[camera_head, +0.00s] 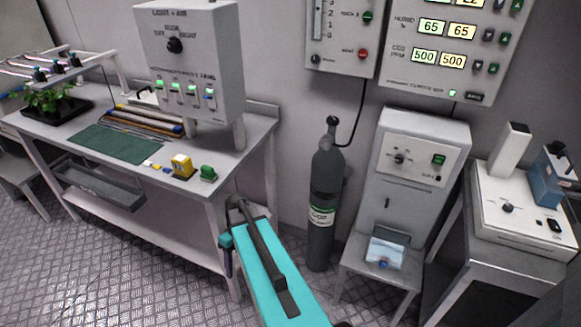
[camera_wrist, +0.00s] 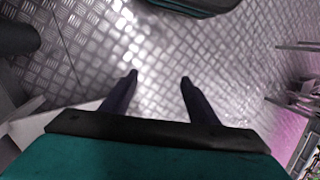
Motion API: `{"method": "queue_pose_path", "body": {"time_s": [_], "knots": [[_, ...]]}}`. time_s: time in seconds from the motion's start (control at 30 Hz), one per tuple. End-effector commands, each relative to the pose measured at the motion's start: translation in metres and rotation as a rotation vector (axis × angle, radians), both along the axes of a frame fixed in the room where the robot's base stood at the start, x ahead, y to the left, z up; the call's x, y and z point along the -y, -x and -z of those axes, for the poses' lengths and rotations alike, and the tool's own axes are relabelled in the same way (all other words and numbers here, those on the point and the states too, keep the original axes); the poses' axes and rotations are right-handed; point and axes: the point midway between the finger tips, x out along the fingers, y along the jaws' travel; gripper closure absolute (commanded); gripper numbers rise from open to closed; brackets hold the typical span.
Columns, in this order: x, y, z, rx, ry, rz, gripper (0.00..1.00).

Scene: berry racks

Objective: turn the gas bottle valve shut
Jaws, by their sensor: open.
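The gas bottle (camera_head: 321,222) is a dark grey cylinder with a white and green label, standing upright on the floor by the back wall. Its valve (camera_head: 333,123) is the small dark top piece, with a black hose running up to the wall unit. I cannot tell the valve's turn position. My gripper (camera_wrist: 158,78) is open and empty in the wrist view, its two dark fingers pointing over the metal floor. In the head view my gripper (camera_head: 228,264) hangs left of the bottle, beside the bench leg, well below the valve and apart from it.
A workbench (camera_head: 118,203) with a control box (camera_head: 190,62) stands left of the bottle. A grey cabinet unit (camera_head: 412,170) stands close on its right, with a white instrument (camera_head: 527,228) beyond. Control panels hang on the wall above. Some tread-plate floor (camera_head: 120,275) is clear.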

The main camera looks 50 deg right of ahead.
Motion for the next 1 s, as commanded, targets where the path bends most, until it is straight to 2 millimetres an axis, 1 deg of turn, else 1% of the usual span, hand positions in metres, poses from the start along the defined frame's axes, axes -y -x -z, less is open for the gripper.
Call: {"method": "queue_pose_path", "body": {"time_s": [0.03,0.1,0.3,0.37,0.5,0.57,0.7,0.8,0.9,1.0], "knots": [[-0.018,0.009,0.012,-0.025,0.005,-0.005,0.46],[-0.037,0.018,0.028,-0.054,0.015,-0.004,0.46],[-0.088,0.053,0.070,-0.135,0.056,-0.005,0.46],[-0.102,0.065,0.081,-0.157,0.071,-0.006,0.46],[-0.132,0.096,0.105,-0.207,0.109,-0.011,0.46],[-0.143,0.111,0.115,-0.228,0.127,-0.014,0.46],[-0.166,0.146,0.135,-0.271,0.172,-0.020,0.46],[-0.178,0.170,0.147,-0.298,0.206,-0.027,0.46],[-0.187,0.189,0.155,-0.314,0.232,-0.030,0.46],[-0.192,0.203,0.161,-0.328,0.253,-0.032,0.46]]}}
